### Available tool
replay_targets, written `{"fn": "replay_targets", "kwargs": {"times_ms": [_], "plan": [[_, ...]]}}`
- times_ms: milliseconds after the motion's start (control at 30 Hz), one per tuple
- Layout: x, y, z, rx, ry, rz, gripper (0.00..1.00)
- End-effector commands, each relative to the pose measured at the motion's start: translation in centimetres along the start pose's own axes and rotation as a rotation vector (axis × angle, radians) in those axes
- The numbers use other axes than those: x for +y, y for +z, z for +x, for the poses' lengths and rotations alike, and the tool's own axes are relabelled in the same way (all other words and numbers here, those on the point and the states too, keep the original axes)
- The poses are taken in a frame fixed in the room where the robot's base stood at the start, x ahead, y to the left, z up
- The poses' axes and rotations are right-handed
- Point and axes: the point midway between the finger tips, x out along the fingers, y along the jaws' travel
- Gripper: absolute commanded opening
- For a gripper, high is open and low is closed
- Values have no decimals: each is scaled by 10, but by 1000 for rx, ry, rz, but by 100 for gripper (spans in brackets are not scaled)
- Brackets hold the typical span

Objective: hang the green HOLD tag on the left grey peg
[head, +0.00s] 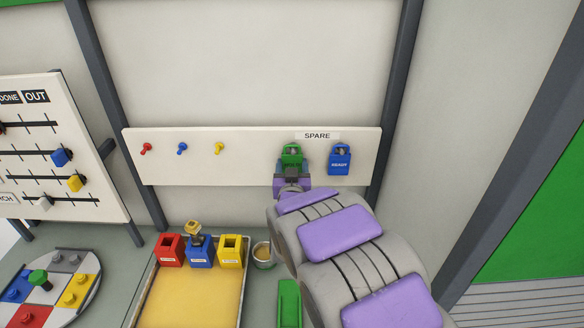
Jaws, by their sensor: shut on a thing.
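The green tag (291,153) is at the white peg board, below the SPARE label. My gripper (291,172) is shut on its lower part, and the gripper hides the tag's writing. A grey peg (293,148), the left one under SPARE, shows at the tag's upper opening. The tag looks upright and around this peg, but I cannot tell how far it sits on it. A blue READY tag (340,160) hangs on the right grey peg (341,148).
The board (250,170) also bears red (146,148), blue (182,148) and yellow (219,148) pegs, all bare. Below stand a tray (152,290) with red, blue and yellow boxes, a small cup (263,262) and a colored disc (60,290). The wall above is clear.

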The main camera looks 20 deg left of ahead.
Motion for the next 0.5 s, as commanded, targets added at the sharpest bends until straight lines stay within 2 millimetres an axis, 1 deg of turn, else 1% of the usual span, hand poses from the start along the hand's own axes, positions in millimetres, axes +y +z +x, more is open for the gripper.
{"fn": "replay_targets", "kwargs": {"times_ms": [100, 133, 400, 500], "plan": [[0, 3, 0, -6, -1, -2, 11], [0, 3, 0, -7, -1, -2, 65], [0, 2, -1, -4, -1, -1, 91], [0, 1, -1, -3, -1, -1, 92]]}}
